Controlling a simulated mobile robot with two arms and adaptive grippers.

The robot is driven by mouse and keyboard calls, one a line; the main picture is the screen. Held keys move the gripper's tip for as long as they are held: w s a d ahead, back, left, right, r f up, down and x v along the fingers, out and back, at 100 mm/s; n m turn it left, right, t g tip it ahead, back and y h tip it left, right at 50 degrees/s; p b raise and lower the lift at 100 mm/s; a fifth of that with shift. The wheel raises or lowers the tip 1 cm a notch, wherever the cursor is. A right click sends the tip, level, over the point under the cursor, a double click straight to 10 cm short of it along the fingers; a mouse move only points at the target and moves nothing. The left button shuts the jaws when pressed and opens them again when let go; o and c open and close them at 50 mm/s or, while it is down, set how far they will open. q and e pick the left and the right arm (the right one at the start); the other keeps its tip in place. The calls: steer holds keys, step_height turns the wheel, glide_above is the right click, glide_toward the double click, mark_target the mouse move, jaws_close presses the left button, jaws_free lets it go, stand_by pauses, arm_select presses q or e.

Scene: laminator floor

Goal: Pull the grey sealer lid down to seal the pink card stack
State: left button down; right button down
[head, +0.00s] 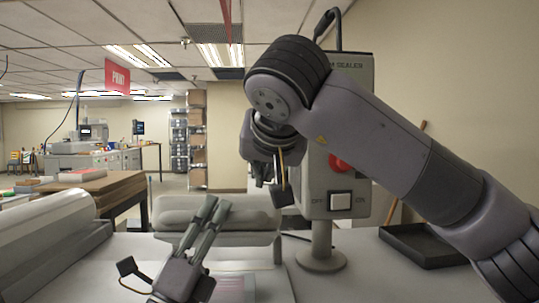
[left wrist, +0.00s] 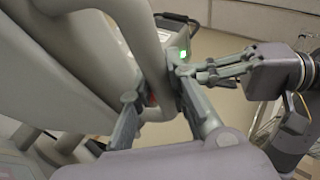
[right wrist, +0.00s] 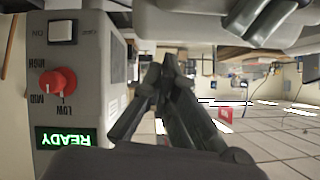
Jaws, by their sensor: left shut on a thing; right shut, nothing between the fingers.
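The grey sealer lid (head: 180,217) stands raised behind the pale sealer bed (head: 270,285) in the head view. It fills the left of the left wrist view (left wrist: 50,60). My left gripper (head: 217,205) is shut on the lid's grey handle bar (left wrist: 145,35), with a finger on each side of it. The pink card stack (head: 236,287) lies low on the bed, partly hidden by my left gripper. My right gripper (head: 268,178) is shut and empty in front of the sealer's control box (head: 350,206). Its closed fingers also show in the left wrist view (left wrist: 215,70).
The control box has a red knob (right wrist: 58,82), a white switch (right wrist: 60,33) and a green READY display (right wrist: 65,138). A black tray (head: 425,245) lies on the table at right. A large pale roll (head: 40,225) is at left. My right arm hides part of the box.

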steer(key=shift+s+a+f, duration=0.2)
steer(key=shift+s+f, duration=0.15)
steer(key=shift+f, duration=0.4)
steer(key=shift+s+a+f, duration=0.2)
steer(key=shift+s+f, duration=0.15)
steer(key=shift+f, duration=0.4)
arm_select(q)
steer(key=shift+s, duration=0.1)
steer(key=shift+s+r, duration=0.1)
steer(key=shift+r, duration=0.05)
arm_select(e)
steer(key=shift+s+f+t, duration=0.3)
steer(key=shift+s+f, duration=0.4)
steer(key=shift+f, duration=0.3)
arm_select(q)
steer(key=c, duration=1.5)
jaws_free()
steer(key=shift+s, duration=0.15)
arm_select(e)
steer(key=shift+r, duration=0.1)
